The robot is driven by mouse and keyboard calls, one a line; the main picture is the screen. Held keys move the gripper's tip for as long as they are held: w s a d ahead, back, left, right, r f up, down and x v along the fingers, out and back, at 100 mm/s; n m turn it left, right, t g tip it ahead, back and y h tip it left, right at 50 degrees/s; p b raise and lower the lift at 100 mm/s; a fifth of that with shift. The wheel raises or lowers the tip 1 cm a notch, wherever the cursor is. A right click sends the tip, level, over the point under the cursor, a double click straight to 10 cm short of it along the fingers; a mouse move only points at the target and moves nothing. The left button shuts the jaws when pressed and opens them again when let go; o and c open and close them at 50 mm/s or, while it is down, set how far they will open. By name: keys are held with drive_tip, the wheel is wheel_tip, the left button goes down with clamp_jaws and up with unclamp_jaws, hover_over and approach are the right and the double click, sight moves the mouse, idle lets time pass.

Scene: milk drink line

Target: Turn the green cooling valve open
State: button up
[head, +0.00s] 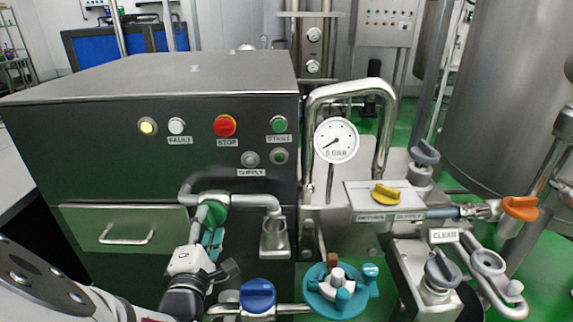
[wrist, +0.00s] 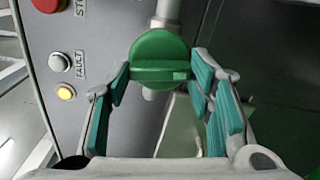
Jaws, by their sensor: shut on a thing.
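The green cooling valve (head: 215,209) sits on a bent steel pipe at the front of the dark machine cabinet. In the wrist view its round handle (wrist: 160,52) with a raised bar shows between the teal finger pads. My gripper (head: 213,231) reaches up to it from below in the head view and partly covers it. My gripper (wrist: 161,76) is shut on the handle, with one finger at each side. The bar lies roughly level across the wrist picture.
A blue knob (head: 258,295) and a teal hub valve (head: 338,287) stand close to the right of my arm. A red stop button (head: 225,126), a drawer handle (head: 127,234) and a pressure gauge (head: 336,140) are nearby. Yellow (head: 385,195) and orange (head: 520,208) handles are farther right.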

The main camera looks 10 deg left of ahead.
drive_tip(key=n+p, duration=0.2)
drive_tip(key=n, duration=0.1)
drive_tip(key=shift+n, duration=0.4)
drive_tip(key=n+p, duration=0.2)
drive_tip(key=n, duration=0.2)
drive_tip(key=shift+n+p, duration=0.3)
drive_tip(key=n+p, duration=0.2)
drive_tip(key=n, duration=0.2)
drive_tip(key=shift+n+p, duration=0.85)
drive_tip(key=shift+n, duration=0.75)
drive_tip(key=o, duration=1.2)
drive_tip(key=shift+c, duration=0.2)
drive_tip(key=shift+s, duration=0.1)
